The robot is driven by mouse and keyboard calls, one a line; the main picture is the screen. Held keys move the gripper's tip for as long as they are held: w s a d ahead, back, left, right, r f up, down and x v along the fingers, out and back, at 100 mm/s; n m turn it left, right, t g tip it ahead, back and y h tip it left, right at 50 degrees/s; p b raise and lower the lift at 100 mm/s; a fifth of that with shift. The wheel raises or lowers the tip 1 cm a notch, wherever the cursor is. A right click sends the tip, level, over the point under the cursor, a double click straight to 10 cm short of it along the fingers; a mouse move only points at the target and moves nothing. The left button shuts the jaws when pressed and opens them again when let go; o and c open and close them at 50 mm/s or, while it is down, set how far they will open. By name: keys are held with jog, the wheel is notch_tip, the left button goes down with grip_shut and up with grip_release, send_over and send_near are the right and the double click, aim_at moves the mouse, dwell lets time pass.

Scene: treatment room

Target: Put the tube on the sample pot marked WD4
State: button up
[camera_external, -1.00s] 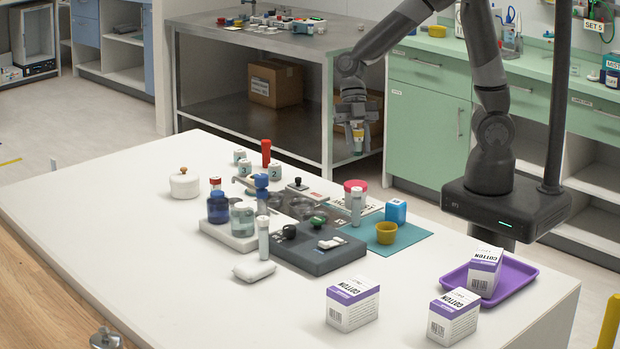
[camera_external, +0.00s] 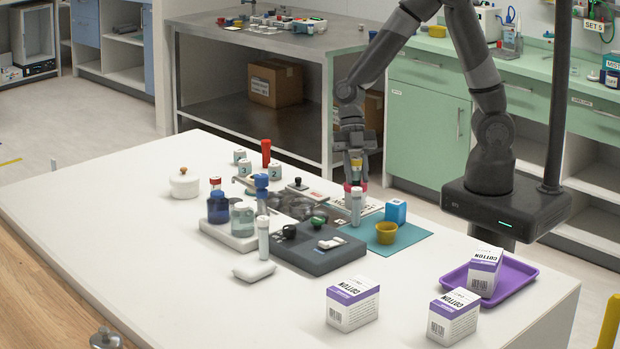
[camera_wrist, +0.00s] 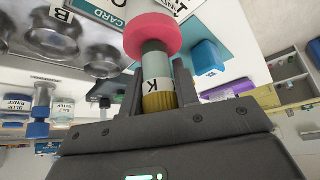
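My gripper (camera_external: 356,168) is shut on a tube (camera_wrist: 157,68), pointing down over the far right part of the white table. The tube has a mustard-yellow end (camera_wrist: 159,101) near my gripper, a white band with a letter K and a pale grey-green body. Its lower end is just over a round pink-red top (camera_wrist: 138,32), also visible in the external view (camera_external: 348,187); I cannot tell whether they touch.
A teal mat (camera_external: 415,239) with a yellow cup (camera_external: 386,233) and a blue box (camera_external: 396,211) lies to the right. A dark grey block (camera_external: 318,259) and blue jar (camera_external: 218,208) stand left. Cotton boxes (camera_external: 353,304) and a purple tray (camera_external: 520,277) are nearer; the left front table is clear.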

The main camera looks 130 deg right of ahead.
jog(key=o, duration=0.5)
jog(key=shift+c, duration=0.2)
jog(key=v, duration=1.2)
jog(key=s+a+r+m+h, duration=0.1)
jog(key=s+a+r+m, duration=0.2)
jog(key=a, duration=0.4)
jog(key=s+a+r+m+t+h, duration=0.1)
jog(key=s+a+r+m+h, duration=0.1)
jog(key=a, duration=0.5)
jog(key=s+a+r+m+t+h, duration=0.1)
jog(key=s+a+r+m+h, duration=0.1)
jog(key=s+a+r+m, duration=0.2)
jog(key=shift+s+a+m, duration=1.2)
jog(key=shift+s+a, duration=0.2)
jog(key=shift+a, duration=0.2)
jog(key=shift+r, duration=0.1)
